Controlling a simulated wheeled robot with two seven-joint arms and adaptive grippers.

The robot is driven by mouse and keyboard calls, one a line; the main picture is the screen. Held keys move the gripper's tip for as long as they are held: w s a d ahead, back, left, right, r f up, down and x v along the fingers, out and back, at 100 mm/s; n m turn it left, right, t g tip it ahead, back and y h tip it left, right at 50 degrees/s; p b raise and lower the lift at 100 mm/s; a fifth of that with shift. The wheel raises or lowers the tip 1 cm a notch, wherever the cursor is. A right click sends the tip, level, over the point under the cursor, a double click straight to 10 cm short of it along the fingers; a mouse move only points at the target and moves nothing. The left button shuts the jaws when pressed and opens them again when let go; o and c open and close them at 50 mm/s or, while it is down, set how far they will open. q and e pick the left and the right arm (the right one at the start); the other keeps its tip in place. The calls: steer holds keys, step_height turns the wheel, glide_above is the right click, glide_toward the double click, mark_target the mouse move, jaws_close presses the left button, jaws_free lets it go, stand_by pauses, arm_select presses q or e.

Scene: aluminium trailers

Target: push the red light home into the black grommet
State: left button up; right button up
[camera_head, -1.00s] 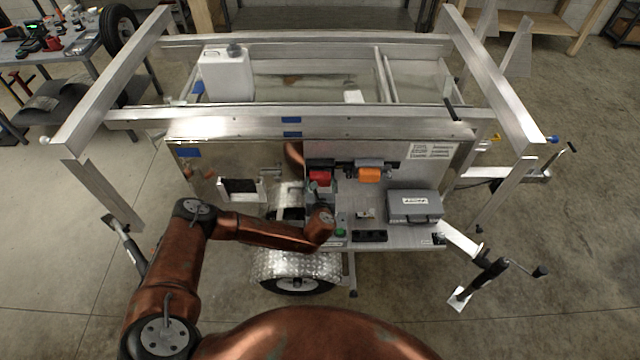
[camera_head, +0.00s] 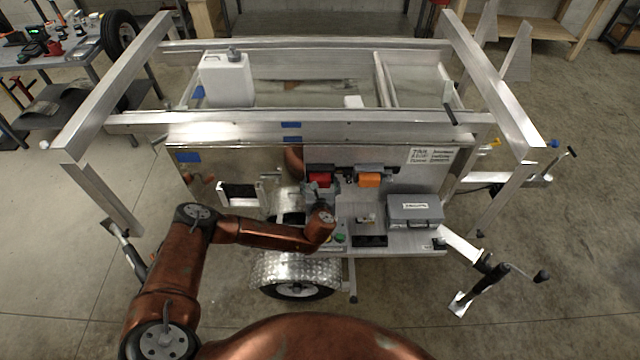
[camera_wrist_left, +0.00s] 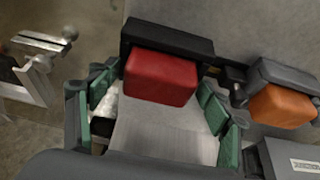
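The red light (camera_head: 320,179) is on the front of the trailer, in the black grommet (camera_wrist_left: 168,39) that shows above it in the left wrist view. In that view the red light (camera_wrist_left: 160,78) appears as a rounded red block, and I cannot tell how deep it sits. My left gripper (camera_head: 319,188) is at the light. In the wrist view its green-padded fingers (camera_wrist_left: 160,84) are spread, one on each side of the light, with narrow gaps visible. Part of the light is hidden by the gripper in the head view. My right gripper is not in view.
An orange light (camera_head: 370,181) sits to the right of the red one. A grey case (camera_head: 415,209) stands on the trailer's front shelf (camera_head: 400,246). A white jerrycan (camera_head: 228,80) stands behind, in the trailer. Aluminium rails (camera_head: 300,122) run above the lights.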

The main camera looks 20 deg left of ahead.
arm_select(q)
steer(key=shift+o, duration=0.4)
steer(key=shift+s, duration=0.1)
steer(key=shift+s+d, duration=0.1)
steer(key=shift+s, duration=0.1)
steer(key=v, duration=1.1)
steer(key=shift+s+r, duration=0.15)
steer(key=shift+r, duration=0.05)
steer(key=shift+c, duration=0.6)
